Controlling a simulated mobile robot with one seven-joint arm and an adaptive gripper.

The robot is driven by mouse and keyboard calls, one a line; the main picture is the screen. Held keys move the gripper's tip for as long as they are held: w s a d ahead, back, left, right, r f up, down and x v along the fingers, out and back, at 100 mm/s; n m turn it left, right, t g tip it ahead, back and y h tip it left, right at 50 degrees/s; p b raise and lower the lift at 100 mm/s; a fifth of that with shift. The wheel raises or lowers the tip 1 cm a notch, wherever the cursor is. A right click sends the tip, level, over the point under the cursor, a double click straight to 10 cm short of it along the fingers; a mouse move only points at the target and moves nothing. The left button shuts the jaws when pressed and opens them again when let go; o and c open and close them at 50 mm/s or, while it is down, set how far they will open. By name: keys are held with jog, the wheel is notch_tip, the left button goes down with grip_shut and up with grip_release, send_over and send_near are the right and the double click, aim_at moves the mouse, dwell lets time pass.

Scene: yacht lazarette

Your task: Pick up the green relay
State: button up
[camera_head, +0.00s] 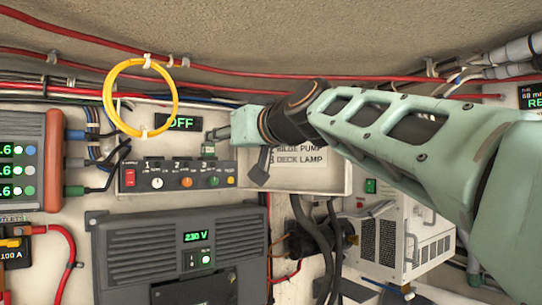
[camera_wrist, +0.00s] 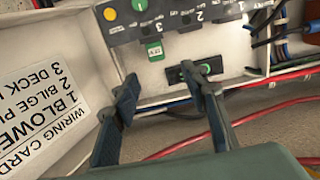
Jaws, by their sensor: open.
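The green relay (camera_wrist: 155,50) is a small green block with a pale label. It sits at the edge of the grey switch panel (camera_wrist: 220,30), by the number 3. In the head view the relay (camera_head: 208,151) stands on the panel's top edge, just below my gripper (camera_head: 217,133). In the wrist view my gripper (camera_wrist: 160,78) is open and empty. Its two dark fingers lie on either side of the relay's line, and the relay shows beyond the gap between the tips. The fingers do not appear to touch it.
A black OFF display (camera_wrist: 178,75) lies behind the right finger in the wrist view. The white wiring card box (camera_head: 300,170) stands close right of the panel. A yellow cable loop (camera_head: 110,90) hangs at left. A dark 230 V unit (camera_head: 170,245) is below.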

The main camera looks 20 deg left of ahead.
aim_at(210, 157)
jog(key=p+x, duration=0.6)
jog(key=x, duration=0.4)
jog(key=shift+w, duration=0.4)
jog(key=c, duration=1.1)
